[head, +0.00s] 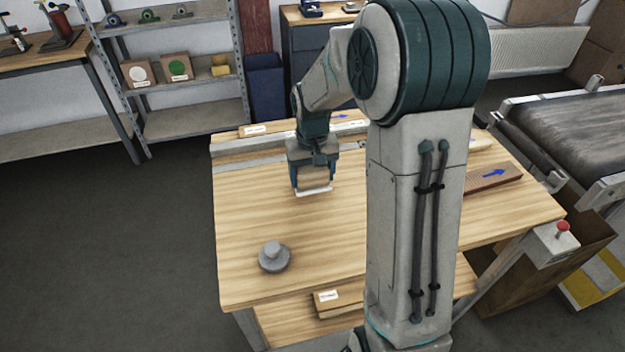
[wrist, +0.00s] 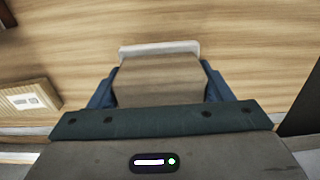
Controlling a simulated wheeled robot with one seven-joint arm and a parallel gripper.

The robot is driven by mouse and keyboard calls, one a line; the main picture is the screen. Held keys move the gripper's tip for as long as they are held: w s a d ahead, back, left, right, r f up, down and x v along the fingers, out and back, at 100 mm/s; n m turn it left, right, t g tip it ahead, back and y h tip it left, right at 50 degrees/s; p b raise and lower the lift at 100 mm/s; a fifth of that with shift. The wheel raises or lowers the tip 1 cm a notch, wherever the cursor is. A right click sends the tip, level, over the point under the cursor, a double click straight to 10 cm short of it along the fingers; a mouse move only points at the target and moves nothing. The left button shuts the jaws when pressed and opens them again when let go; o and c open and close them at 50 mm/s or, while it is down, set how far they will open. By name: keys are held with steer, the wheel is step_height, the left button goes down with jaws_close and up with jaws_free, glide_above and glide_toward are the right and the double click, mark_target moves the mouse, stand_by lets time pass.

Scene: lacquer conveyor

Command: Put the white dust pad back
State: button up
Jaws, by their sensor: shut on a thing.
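The white dust pad (head: 314,191) is a brown-grey block with a thin white sole. My gripper (head: 311,178) is shut on its block, with the white sole facing down over the left back part of the wooden bench. In the wrist view the white edge of the pad (wrist: 160,48) shows beyond the block, between my blue fingers (wrist: 158,85). I cannot tell whether the sole touches the bench top or hangs just above it.
The wooden bench (head: 240,225) has a grey knobbed weight (head: 273,257) at front left. A brown board with a blue arrow (head: 492,177) lies at right, near the conveyor (head: 570,130). Shelves (head: 195,118) at the back left hold boxes with white (head: 139,73) and green (head: 177,67) discs.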

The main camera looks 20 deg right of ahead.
mark_target(313, 182)
steer(key=shift+f, duration=1.35)
steer(key=shift+f, duration=0.1)
steer(key=shift+f, duration=0.15)
steer(key=o, duration=1)
